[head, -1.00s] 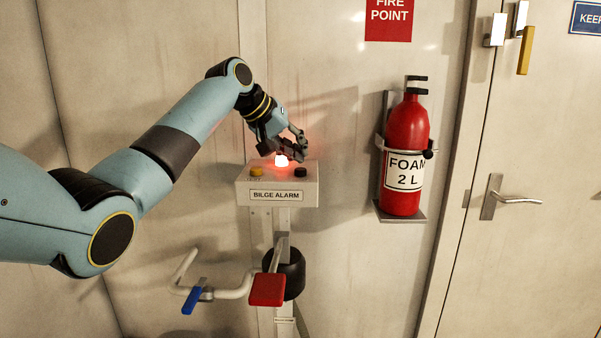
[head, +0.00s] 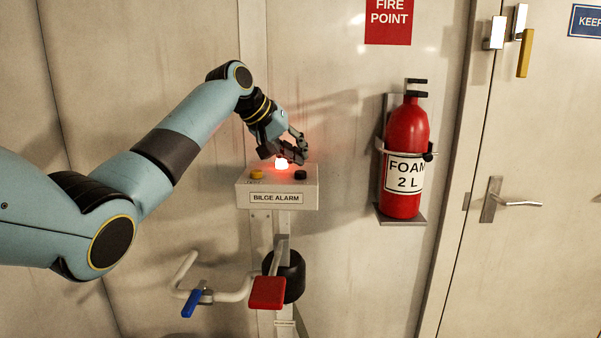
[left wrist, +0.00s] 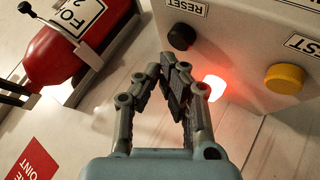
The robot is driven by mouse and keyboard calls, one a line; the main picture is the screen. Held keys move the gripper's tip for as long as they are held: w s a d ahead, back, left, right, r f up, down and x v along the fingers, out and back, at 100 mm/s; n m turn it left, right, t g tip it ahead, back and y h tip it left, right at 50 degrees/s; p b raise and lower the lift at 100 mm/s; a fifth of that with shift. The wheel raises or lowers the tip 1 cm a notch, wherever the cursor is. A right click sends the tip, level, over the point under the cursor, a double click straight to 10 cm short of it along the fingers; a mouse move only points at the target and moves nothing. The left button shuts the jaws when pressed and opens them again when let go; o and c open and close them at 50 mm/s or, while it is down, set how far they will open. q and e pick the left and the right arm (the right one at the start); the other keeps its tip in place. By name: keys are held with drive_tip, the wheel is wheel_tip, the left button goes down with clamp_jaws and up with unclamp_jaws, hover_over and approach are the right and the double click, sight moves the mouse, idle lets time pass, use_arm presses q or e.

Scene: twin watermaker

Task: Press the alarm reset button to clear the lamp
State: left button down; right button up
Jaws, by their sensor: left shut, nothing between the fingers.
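The bilge alarm box (head: 307,190) is a pale box on the wall post. A red lamp (head: 281,164) glows on its top; it also shows in the left wrist view (left wrist: 213,86). The black reset button (head: 300,175) is right of the lamp in the head view; in the left wrist view the black button (left wrist: 181,36) sits by the RESET label. My left gripper (head: 300,157) is shut and empty, just above the box's top near the lamp. In the left wrist view its fingertips (left wrist: 174,66) point toward the black button, seemingly apart from it. My right gripper is not in view.
A yellow button (head: 256,174) is left of the lamp, by the TEST label in the left wrist view. A pipe with blue (head: 191,303) and red (head: 267,292) handles is below. A red fire extinguisher (head: 405,140) hangs to the right, beside a door.

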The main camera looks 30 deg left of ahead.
use_arm(q)
drive_tip(key=shift+f, duration=0.15)
drive_tip(key=shift+f+p, duration=0.25)
drive_tip(key=shift+p, duration=0.05)
drive_tip(key=shift+f, duration=0.55)
idle(0.9)
drive_tip(key=shift+r, duration=0.1)
drive_tip(key=shift+r+p, duration=0.85)
drive_tip(key=shift+p, duration=0.35)
wheel_tip(320, 180, up, 5)
drive_tip(key=p, duration=0.5)
drive_tip(key=shift+r, duration=0.1)
